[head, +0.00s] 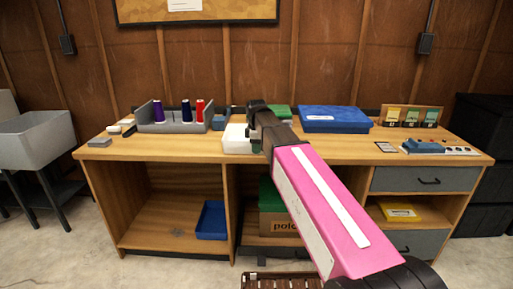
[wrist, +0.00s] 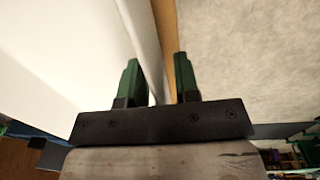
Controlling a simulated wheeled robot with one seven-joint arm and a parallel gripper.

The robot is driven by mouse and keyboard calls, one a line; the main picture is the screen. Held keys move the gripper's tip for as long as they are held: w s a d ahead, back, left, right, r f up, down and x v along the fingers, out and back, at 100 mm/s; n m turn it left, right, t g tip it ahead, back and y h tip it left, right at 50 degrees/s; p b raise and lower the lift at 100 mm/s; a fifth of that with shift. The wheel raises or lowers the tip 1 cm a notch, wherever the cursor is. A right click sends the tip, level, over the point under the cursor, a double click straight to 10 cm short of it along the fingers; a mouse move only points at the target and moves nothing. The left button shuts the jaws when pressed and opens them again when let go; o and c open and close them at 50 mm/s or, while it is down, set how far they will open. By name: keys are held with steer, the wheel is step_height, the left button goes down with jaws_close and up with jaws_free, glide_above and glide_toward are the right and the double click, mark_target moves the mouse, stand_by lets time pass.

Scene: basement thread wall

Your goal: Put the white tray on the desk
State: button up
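The white tray (head: 237,140) sits at the front edge of the wooden desk (head: 340,148), left of the desk's middle. My arm partly covers its right side in the head view. In the wrist view the tray (wrist: 60,60) fills the left side. My gripper (wrist: 158,80) has its two green fingers apart, one on each side of the tray's thin rim wall. I see gaps beside the wall, so the fingers do not look closed on it. In the head view the gripper (head: 262,148) is at the tray's right side, its fingertips small.
A grey thread rack (head: 180,126) with purple, navy and red spools stands behind left. A blue box (head: 334,120) lies behind right, with a green item (head: 280,111) beside it. Small cards and blocks lie at both desk ends. Open shelves are below.

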step_height(320, 180, up, 12)
steer(key=shift+s+r, duration=0.15)
steer(key=shift+s, duration=0.2)
stand_by(0.5)
stand_by(0.4)
